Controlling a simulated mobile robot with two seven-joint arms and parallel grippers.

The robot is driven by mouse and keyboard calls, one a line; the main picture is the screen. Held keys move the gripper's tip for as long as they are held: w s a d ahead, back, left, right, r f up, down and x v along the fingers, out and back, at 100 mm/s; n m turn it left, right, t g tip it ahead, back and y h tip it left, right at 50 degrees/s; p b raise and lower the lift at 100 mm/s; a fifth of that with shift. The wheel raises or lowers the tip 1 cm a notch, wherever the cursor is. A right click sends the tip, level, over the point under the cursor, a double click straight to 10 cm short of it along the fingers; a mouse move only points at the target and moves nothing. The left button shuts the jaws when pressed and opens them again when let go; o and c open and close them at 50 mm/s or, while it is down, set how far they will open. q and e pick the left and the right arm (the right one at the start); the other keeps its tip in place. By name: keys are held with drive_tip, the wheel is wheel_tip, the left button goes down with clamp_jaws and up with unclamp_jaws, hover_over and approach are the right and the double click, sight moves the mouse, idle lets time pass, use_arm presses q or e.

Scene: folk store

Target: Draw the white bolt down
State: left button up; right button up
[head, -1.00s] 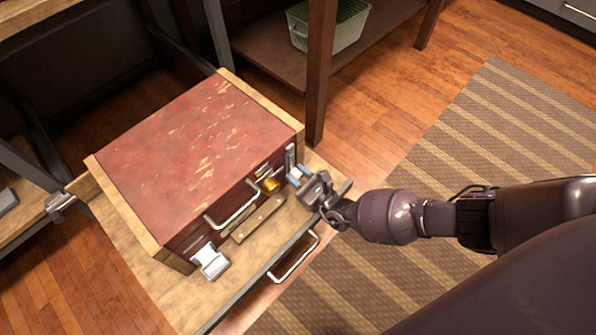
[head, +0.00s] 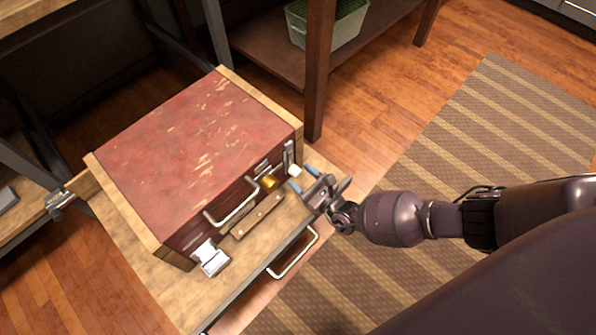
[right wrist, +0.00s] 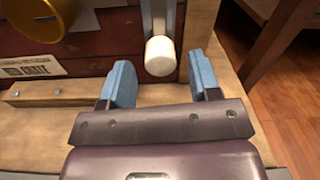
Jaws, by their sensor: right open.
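The white bolt (right wrist: 160,56) shows in the right wrist view as a pale rounded knob on a grey metal upright, at the right end of the red box's front. In the head view the bolt (head: 295,170) sits at the box's front right corner. My right gripper (head: 302,179) is open in front of it. In the right wrist view the blue fingers of this gripper (right wrist: 165,80) stand apart, one to each side below the knob, with nothing held between them. I cannot tell whether either finger touches it. My left gripper is not in view.
The scratched red box (head: 190,150) stands on a wooden board. Its front has a pale handle (head: 232,206), a brass knob (head: 269,182) and a wooden strip (head: 258,215). A white latch piece (head: 211,258) is at the left. A table leg (head: 319,80) rises behind.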

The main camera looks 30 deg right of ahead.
drive_tip(key=p+v, duration=0.1)
drive_tip(key=v, duration=0.6)
drive_tip(key=shift+r, duration=0.1)
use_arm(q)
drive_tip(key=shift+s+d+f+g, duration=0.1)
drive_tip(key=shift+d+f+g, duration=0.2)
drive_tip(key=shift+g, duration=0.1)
use_arm(e)
drive_tip(key=shift+v, duration=0.85)
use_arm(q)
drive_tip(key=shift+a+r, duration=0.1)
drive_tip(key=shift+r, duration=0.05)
use_arm(e)
drive_tip(key=shift+w, duration=0.1)
